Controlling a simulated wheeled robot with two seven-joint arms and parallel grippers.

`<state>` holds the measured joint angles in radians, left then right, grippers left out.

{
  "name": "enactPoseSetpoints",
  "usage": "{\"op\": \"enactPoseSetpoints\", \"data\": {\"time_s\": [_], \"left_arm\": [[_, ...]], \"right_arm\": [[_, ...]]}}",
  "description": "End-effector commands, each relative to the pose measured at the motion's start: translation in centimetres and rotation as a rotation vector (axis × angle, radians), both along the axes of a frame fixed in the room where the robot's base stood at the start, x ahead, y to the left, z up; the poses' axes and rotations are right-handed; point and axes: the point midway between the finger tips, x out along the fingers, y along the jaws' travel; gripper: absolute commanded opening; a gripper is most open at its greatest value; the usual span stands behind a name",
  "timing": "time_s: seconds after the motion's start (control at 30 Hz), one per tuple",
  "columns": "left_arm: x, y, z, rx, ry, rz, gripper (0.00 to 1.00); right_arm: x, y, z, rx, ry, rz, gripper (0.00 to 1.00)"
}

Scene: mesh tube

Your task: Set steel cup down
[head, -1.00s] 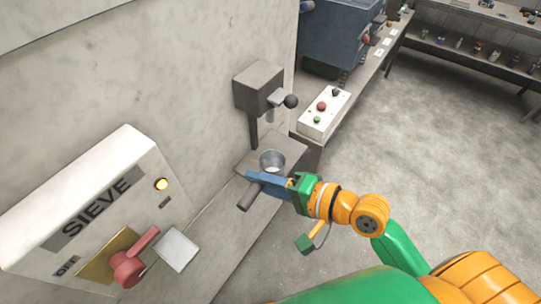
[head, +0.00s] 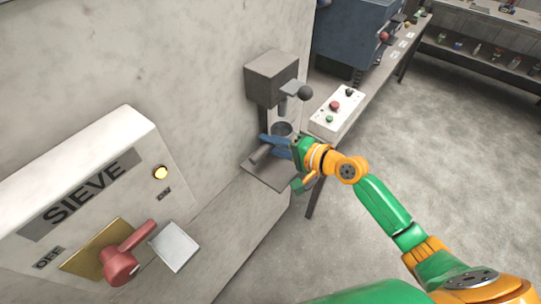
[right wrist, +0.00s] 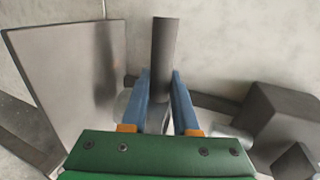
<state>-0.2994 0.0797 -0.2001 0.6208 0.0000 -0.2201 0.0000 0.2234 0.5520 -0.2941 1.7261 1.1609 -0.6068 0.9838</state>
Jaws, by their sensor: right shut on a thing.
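The steel cup (head: 282,128) is a small grey open-topped cup below the spout of the dark wall-side machine (head: 272,78). My right gripper (head: 274,145), with blue fingers, is beside the cup and hides its lower part. In the right wrist view its fingers (right wrist: 161,105) are closed on the cup's dark round handle (right wrist: 165,50). The handle also shows in the head view (head: 261,153). A flat grey ledge (head: 265,178) lies under the gripper. I cannot tell whether the cup touches it. My left gripper is not in view.
A white button box (head: 337,112) stands right of the cup, near a blue machine (head: 352,38) on a long bench. A SIEVE panel (head: 90,205) with a red handle is at left. Open floor lies right.

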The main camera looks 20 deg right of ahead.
Motion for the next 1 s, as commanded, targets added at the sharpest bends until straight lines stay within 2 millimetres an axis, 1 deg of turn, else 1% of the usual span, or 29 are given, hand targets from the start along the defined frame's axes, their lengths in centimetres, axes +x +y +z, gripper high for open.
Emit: {"op": "enactPoseSetpoints", "data": {"time_s": [0.03,0.1,0.13,0.37,0.5,0.53,0.57,0.6,0.63,0.87,0.97,1.0], "left_arm": [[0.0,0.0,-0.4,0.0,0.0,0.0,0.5],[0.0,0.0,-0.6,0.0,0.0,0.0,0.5],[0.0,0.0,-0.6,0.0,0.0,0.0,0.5],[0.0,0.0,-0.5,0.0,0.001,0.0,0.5],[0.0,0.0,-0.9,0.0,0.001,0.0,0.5],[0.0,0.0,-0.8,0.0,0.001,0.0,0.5],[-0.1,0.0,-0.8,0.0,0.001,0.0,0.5],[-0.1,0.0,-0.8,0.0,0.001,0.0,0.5],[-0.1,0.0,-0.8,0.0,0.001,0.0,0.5],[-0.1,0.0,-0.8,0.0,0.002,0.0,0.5],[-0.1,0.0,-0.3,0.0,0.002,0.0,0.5],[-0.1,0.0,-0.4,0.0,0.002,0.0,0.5]], "right_arm": [[-0.1,0.1,-1.4,0.002,0.006,0.0,0.0],[-0.1,0.1,-2.5,0.001,0.006,0.0,0.0],[-0.1,0.1,-2.7,0.0,0.004,0.0,0.0],[-0.1,0.1,-2.8,0.0,0.003,0.002,0.0],[-0.1,0.1,-3.3,0.0,0.003,0.002,0.0],[-0.2,0.1,-3.2,-0.001,0.004,0.003,0.33],[-0.2,0.1,-3.2,-0.001,0.004,0.003,0.41],[-0.2,0.1,-3.2,-0.001,0.004,0.003,0.52],[-0.2,0.1,-3.2,-0.001,0.004,0.003,0.58],[-0.2,0.1,-3.2,-0.001,0.004,0.003,0.58],[-0.2,0.1,-2.6,0.0,0.004,0.003,0.58],[-0.4,-0.1,-2.7,-0.001,0.004,0.002,0.58]]}}
